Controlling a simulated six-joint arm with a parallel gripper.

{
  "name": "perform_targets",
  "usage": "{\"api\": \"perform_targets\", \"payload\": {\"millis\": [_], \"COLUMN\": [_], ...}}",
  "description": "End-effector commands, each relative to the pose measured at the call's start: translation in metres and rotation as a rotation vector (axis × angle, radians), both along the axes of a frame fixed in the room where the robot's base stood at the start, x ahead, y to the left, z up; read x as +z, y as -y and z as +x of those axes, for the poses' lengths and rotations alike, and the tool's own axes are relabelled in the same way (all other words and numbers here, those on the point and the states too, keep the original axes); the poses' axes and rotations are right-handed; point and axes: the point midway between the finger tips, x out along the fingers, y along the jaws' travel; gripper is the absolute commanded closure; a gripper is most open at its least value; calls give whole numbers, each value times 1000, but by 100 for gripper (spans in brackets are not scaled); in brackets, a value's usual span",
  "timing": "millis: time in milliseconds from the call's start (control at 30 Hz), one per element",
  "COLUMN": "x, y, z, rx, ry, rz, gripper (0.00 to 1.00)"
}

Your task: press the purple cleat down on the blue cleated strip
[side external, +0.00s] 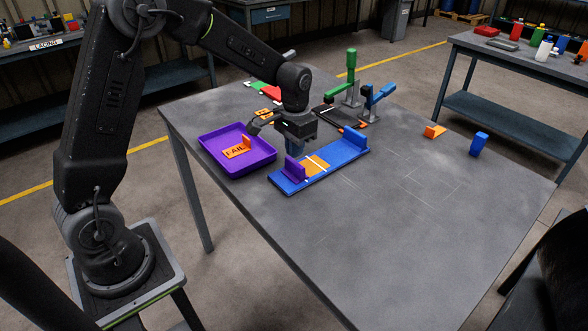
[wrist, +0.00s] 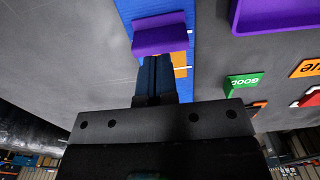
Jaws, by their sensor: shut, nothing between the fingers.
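The blue cleated strip (side external: 333,168) lies on the grey table; it also shows in the wrist view (wrist: 135,8). The purple cleat (side external: 293,170) stands upright at its near left end, and a blue cleat (side external: 354,137) stands near its other end. An orange patch (side external: 316,165) with white lines lies beside the purple cleat. My gripper (side external: 295,151) is shut and empty, pointing down over the strip's back edge near the purple cleat. In the wrist view its fingertips (wrist: 158,59) overlap the lower edge of the purple cleat (wrist: 161,36); I cannot tell whether they touch.
A purple tray (side external: 249,174) labelled FAIL stands left of the strip. Green (side external: 346,84) and blue (side external: 372,98) lever clamps stand behind it. An orange wedge (side external: 433,131) and a blue block (side external: 479,144) stand at the right. The front of the table is clear.

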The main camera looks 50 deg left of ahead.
Motion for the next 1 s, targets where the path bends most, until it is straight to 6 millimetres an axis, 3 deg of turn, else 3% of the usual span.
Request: {"api": "perform_targets", "payload": {"millis": [1000], "x": [-7], "y": [0], "z": [0], "rx": [0], "ry": [-1], "rz": [0], "gripper": [100]}}
